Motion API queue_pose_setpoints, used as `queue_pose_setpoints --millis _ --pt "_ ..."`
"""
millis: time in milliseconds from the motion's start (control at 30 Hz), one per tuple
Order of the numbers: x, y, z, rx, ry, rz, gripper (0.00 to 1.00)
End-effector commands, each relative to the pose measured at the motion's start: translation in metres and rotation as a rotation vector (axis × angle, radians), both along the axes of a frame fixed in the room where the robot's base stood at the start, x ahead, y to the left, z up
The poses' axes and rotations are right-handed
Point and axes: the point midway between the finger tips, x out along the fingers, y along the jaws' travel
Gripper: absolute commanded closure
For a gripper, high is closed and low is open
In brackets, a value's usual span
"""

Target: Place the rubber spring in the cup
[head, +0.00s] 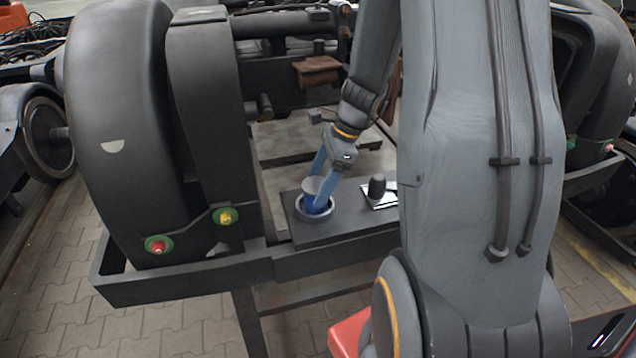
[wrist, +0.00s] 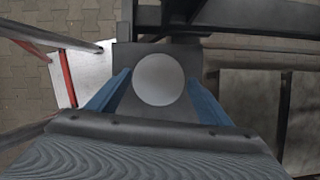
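The rubber spring (head: 312,186), a short cylinder with a pale grey top, stands upright between the blue fingers of my gripper (head: 322,182). In the wrist view its round grey top (wrist: 160,80) lies between the two blue fingertips (wrist: 158,88), which appear to touch its sides. The cup (head: 331,212) is a low grey ring on a dark plate. The lower end of the spring is within the ring's outline in the head view. Fingers and spring hide most of the cup, and I cannot tell whether the spring touches its floor.
A small black knobbed part (head: 377,187) stands on a white sheet to the right of the cup, on the same dark plate (head: 300,236). Large dark bogie housings (head: 125,120) rise at the left, with a red and a yellow button. Dark frame rails border the plate.

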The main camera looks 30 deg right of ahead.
Motion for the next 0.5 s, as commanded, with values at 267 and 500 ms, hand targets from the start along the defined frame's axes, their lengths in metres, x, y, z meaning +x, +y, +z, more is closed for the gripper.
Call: queue_pose_setpoints --millis 267,500 --pt "0.0 -0.003 0.009 -0.001 -0.003 -0.001 0.27" --pt "-0.005 -0.019 0.047 -0.003 -0.005 -0.001 0.27"
